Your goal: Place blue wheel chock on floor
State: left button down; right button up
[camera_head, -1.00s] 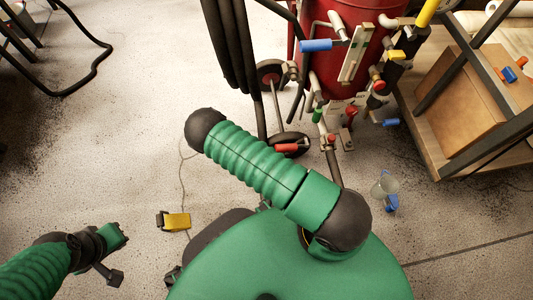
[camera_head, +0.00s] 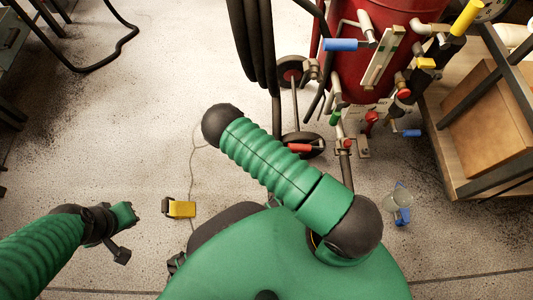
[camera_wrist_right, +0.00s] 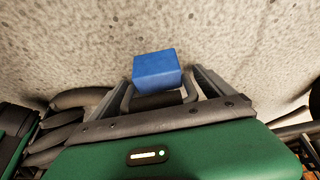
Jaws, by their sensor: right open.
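The blue wheel chock (camera_wrist_right: 157,70) shows in the right wrist view as a blue block just ahead of and between the fingers of my right gripper (camera_wrist_right: 160,88). The gripper is open; contact with the chock cannot be told. Pale speckled floor lies behind the block. In the head view my right forearm and gripper are hidden below my green upper arm and body. My left gripper (camera_head: 124,217) hangs over the floor at lower left, apart from objects; its finger opening is unclear.
A yellow chock (camera_head: 181,209) lies on the floor left of my body. A red blast pot (camera_head: 375,75) with wheels, valves and hoses (camera_head: 255,60) stands ahead. A wooden shelf (camera_head: 455,150) stands at right. A small blue item (camera_head: 402,217) lies near it.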

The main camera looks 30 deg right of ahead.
jog(key=shift+r, duration=0.3)
jog(key=p, duration=0.1)
jog(key=a+r+p, duration=0.1)
jog(key=p, duration=0.1)
jog(key=shift+w+r, duration=0.3)
jog(key=shift+w, duration=0.1)
jog(key=w+a, duration=0.2)
jog(key=a, duration=0.1)
jog(key=w+a, duration=0.2)
jog(key=a, duration=0.1)
jog(key=w+a, duration=0.2)
jog(key=a, duration=0.1)
jog(key=shift+a+f+p, duration=0.2)
jog(key=shift+f+p, duration=0.1)
